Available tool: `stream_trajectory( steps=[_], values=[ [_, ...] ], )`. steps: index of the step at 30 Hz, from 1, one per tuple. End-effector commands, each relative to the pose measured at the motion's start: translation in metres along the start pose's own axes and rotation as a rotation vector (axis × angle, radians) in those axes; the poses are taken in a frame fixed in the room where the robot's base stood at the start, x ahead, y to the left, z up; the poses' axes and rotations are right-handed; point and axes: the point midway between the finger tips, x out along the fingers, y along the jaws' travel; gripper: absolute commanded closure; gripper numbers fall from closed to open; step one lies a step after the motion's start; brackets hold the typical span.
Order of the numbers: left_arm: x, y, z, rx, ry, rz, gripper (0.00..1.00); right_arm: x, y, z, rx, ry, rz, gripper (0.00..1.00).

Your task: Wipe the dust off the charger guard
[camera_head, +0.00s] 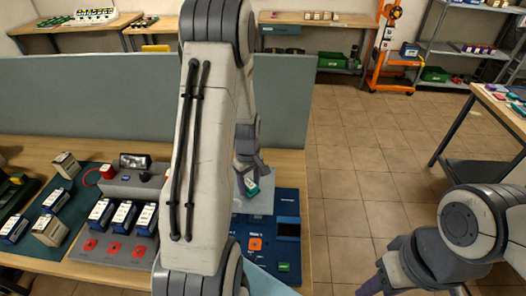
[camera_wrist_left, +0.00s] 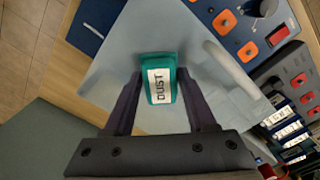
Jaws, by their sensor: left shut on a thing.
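My left gripper (camera_head: 249,180) is shut on a teal block (camera_wrist_left: 168,98) with a white label reading DUST. The block also shows small in the head view (camera_head: 253,191), below the gripper. In the left wrist view, my left gripper (camera_wrist_left: 160,88) has a finger on each side of the block. The block is over a pale grey-blue panel (camera_wrist_left: 115,75), which appears to be the charger guard; contact between them is unclear. Part of this panel shows in the head view (camera_head: 262,206). No dust is clearly visible. My right gripper (camera_head: 380,280) is at the lower right, its fingertips partly cut off.
A blue unit (camera_head: 288,252) with orange and green parts lies by the panel. A grey charger (camera_head: 87,268) with several batteries stands left, beside a dark green mat (camera_head: 40,257). A grey-green screen (camera_head: 90,100) rises behind the table. Tiled floor (camera_head: 360,170) is free at right.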

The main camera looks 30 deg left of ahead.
Motion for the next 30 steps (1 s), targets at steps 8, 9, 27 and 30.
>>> stream_trajectory(
  steps=[8,9,27,30],
  values=[
    [-0.007,0.000,0.009,-0.014,-0.001,-0.002,0.96,-0.009,-0.001,0.000,-0.001,0.000,0.000,0.53],
    [-0.016,0.001,0.009,-0.014,0.001,0.002,0.96,-0.013,-0.001,-0.001,-0.001,0.000,0.000,0.53],
    [-0.075,0.001,0.009,-0.012,0.000,0.000,0.96,-0.058,-0.004,-0.003,-0.001,0.000,0.000,0.53],
    [-0.081,0.001,0.009,-0.012,0.000,0.000,0.96,-0.062,-0.004,-0.003,0.000,0.000,0.000,0.53]
  ],
)
